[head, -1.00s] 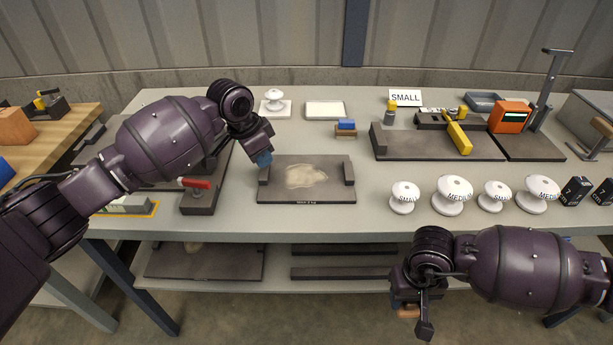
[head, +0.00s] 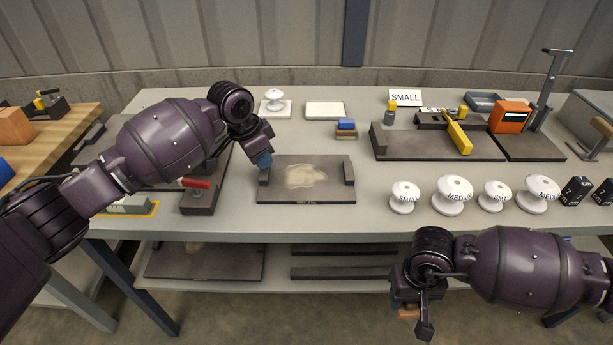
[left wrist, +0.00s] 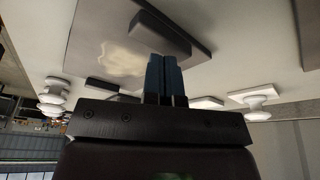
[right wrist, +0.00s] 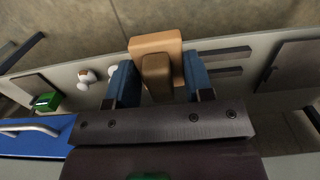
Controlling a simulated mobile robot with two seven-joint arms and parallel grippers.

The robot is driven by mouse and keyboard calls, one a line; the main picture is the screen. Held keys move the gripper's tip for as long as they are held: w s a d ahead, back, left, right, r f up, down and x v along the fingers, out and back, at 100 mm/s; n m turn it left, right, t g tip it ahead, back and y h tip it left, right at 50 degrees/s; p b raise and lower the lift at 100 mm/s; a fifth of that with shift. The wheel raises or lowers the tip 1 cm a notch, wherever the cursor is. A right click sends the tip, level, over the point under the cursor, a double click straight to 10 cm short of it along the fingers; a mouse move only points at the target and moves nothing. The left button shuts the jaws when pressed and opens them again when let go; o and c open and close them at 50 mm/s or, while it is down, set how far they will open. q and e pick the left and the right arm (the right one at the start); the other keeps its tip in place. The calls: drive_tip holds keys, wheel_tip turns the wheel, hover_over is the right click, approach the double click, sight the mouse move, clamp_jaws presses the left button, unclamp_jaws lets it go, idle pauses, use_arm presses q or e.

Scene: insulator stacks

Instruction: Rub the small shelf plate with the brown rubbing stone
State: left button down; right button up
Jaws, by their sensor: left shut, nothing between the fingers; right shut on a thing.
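The brown rubbing stone (right wrist: 155,43) is a tan block with a narrower part between the blue fingers of my right gripper (right wrist: 157,82), which is shut on it. In the head view a bit of the stone (head: 408,313) shows below my right wrist, in front of the bench. On the lower shelf lies a dark plate (head: 230,264) with a pale patch, partly hidden by the bench top; I cannot tell its size label. My left gripper (head: 263,160) is shut and empty, above the left end block of a dark sand-patched plate (head: 325,194) on the bench.
Several white insulators (head: 452,195) stand near the bench's front right edge. A red-handled block (head: 199,200) is left of the bench plate. Two dark bars (head: 345,273) lie on the lower shelf. The bench edge (head: 330,229) overhangs the shelf. The floor in front is clear.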

use_arm(q)
drive_tip(key=shift+f, duration=0.5)
use_arm(e)
drive_tip(key=shift+f, duration=0.1)
use_arm(q)
drive_tip(key=shift+r, duration=0.15)
